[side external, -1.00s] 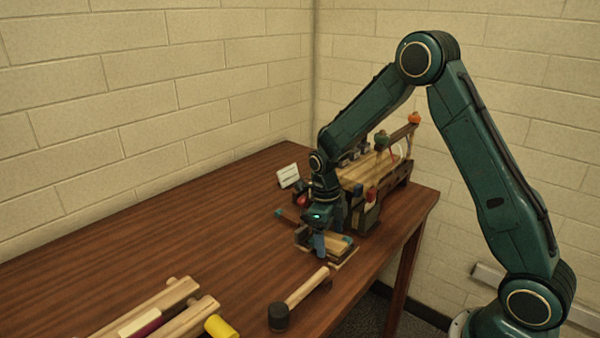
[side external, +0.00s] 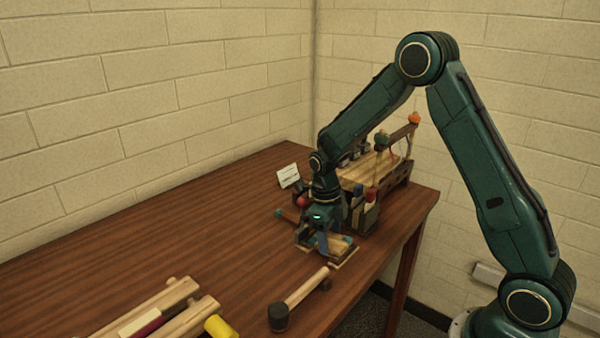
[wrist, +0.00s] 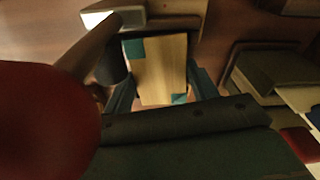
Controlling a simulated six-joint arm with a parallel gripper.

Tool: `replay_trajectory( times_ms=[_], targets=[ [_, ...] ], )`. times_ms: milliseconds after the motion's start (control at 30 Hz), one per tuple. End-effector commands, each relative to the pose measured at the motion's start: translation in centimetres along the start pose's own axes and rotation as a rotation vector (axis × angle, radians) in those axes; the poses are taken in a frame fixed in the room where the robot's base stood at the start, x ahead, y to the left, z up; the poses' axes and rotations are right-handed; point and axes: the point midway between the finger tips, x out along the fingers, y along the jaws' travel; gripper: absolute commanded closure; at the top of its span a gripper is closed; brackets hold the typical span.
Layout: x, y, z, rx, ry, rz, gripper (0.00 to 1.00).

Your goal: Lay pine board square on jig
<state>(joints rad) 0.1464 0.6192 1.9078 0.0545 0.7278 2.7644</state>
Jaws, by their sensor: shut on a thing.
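The pale pine board (wrist: 163,66) lies between my gripper's fingers (wrist: 163,92) in the wrist view, with teal patches at two opposite corners. My gripper is shut on the board, one finger at each long side. In the side external view my gripper (side external: 322,243) points down, low over the table's right part, and partly hides the board (side external: 337,243). A pale wooden edge, seemingly the jig (side external: 345,260), shows under and beside the board. I cannot tell whether the board touches it or lies square.
A mallet (side external: 280,317) lies in front on the table (side external: 180,240). Wooden rails (side external: 185,318) and a yellow cylinder (side external: 220,327) are at the front left. A wooden rack (side external: 370,172) stands close behind my gripper, near a white card (side external: 288,176). The table's left-middle is clear.

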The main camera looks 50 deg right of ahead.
Motion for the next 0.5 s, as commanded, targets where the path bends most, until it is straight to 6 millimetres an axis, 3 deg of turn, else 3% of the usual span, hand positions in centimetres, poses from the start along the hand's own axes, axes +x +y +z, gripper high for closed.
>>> replay_trajectory(
  times_ms=[267, 500],
  targets=[
    [-0.8, 0.0, 0.0, 0.000, -0.002, -0.001, 0.69],
    [-3.0, 0.0, -0.3, 0.000, -0.003, -0.001, 0.69]
  ],
)
